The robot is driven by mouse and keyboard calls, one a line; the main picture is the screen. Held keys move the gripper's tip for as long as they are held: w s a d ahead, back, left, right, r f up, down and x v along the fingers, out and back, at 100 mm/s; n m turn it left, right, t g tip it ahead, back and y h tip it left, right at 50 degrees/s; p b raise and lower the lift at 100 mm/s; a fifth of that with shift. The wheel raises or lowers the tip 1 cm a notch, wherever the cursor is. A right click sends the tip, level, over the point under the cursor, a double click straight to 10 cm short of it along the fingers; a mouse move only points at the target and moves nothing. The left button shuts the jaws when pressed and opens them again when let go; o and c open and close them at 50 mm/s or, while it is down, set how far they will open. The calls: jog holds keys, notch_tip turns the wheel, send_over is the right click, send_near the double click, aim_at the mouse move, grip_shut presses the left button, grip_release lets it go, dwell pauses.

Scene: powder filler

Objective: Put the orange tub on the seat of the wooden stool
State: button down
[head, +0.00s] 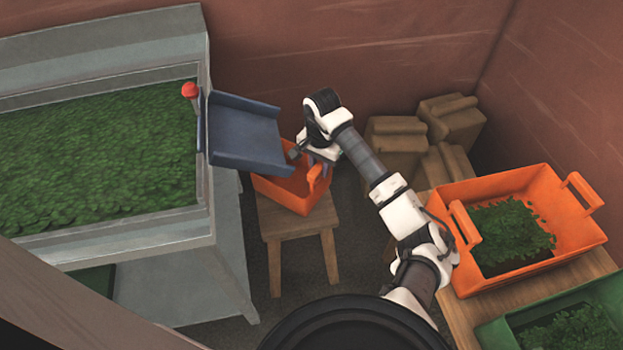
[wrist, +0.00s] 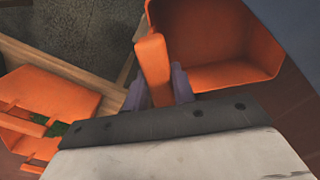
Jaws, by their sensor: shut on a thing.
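A small empty orange tub (head: 292,191) is at the wooden stool (head: 298,222), over the back part of its seat and partly under the blue chute. I cannot tell whether its base rests on the seat or hangs just above it. My gripper (head: 319,162) is shut on the tub's upright handle. In the wrist view the purple fingers (wrist: 158,88) clasp this orange handle (wrist: 153,60), and the tub's empty inside (wrist: 215,78) shows beyond it. The front of the stool seat is bare.
The blue chute (head: 245,135) of the grey leaf-filled machine (head: 180,226) overhangs the tub's left side. A larger orange tub (head: 545,185) holding greens stands on a wooden table at right, with a green crate (head: 500,335) nearer. Brown sacks (head: 393,143) stand behind my arm.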

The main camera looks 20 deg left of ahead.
aim_at(320, 181)
notch_tip(320, 181, down, 5)
jog(key=shift+p, duration=0.7)
jog(key=shift+f, duration=0.35)
jog(key=shift+f, duration=0.15)
jog(key=c, duration=1.2)
grip_release()
jog(key=shift+o, duration=0.2)
jog(key=shift+r, duration=0.3)
notch_tip(320, 181, up, 12)
jog(key=b, duration=0.3)
jog(key=shift+f+b, duration=0.1)
jog(key=shift+b, duration=0.3)
